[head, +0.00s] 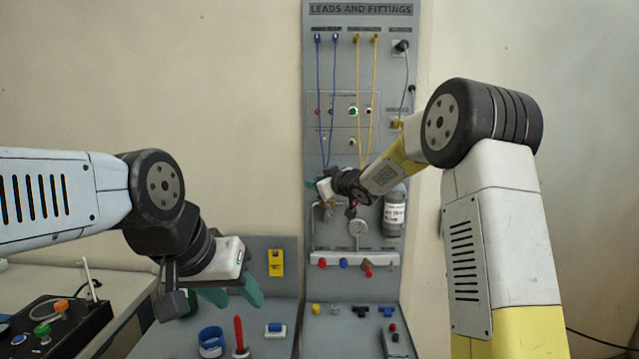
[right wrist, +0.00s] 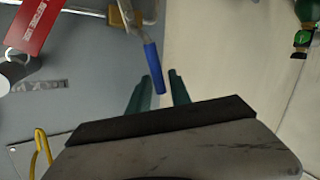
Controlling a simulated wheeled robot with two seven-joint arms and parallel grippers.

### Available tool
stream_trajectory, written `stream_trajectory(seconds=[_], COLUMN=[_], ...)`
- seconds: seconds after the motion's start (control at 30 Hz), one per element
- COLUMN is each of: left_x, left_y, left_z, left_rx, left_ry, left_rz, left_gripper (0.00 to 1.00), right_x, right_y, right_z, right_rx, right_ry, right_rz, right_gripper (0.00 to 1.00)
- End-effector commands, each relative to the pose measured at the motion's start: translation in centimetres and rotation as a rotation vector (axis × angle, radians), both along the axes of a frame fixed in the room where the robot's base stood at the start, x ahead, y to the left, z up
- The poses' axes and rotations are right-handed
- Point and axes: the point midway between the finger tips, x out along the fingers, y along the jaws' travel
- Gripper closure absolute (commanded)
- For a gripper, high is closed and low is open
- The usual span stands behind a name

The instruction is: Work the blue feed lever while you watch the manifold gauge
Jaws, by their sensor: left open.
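The blue feed lever (right wrist: 153,68) shows in the right wrist view as a blue grip on a metal arm, in front of the grey panel's edge. My right gripper (right wrist: 162,88) is open, its teal fingers apart on either side of the lever's free end. Whether they touch it is not clear. In the head view my right gripper (head: 319,190) is at the panel, small and partly hidden. The manifold gauge (head: 358,228) is a small round dial below it; its reading is too small to tell. My left gripper (head: 236,294) is open and empty at left.
A manifold bar (head: 385,257) with red and blue knobs runs below the gauge. A labelled cylinder (head: 394,212) hangs at its right. Blue and yellow leads hang above. A blue ring (head: 211,341) and red peg (head: 239,335) stand near my left gripper. A red tag (right wrist: 40,25) hangs left of the lever.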

Motion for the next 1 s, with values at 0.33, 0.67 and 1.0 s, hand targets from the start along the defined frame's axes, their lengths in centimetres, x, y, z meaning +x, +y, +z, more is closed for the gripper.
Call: stream_trajectory(seconds=[0.33,0.67,1.0], left_x=[0.0,0.0,0.0], left_y=[0.0,0.0,0.0], left_z=[0.0,0.0,0.0], left_rx=[0.000,0.000,0.000], left_ry=[0.000,0.000,0.000], left_rz=[0.000,0.000,0.000], left_gripper=[0.56,0.56,0.56], right_x=[0.0,-3.7,-6.5], right_y=[0.0,-2.5,-4.1], right_z=[0.0,1.0,1.5], right_rx=[0.001,0.002,0.001], right_ry=[0.000,0.000,0.000], right_rz=[0.000,-0.002,0.000], right_gripper=[0.65,0.65,0.65])
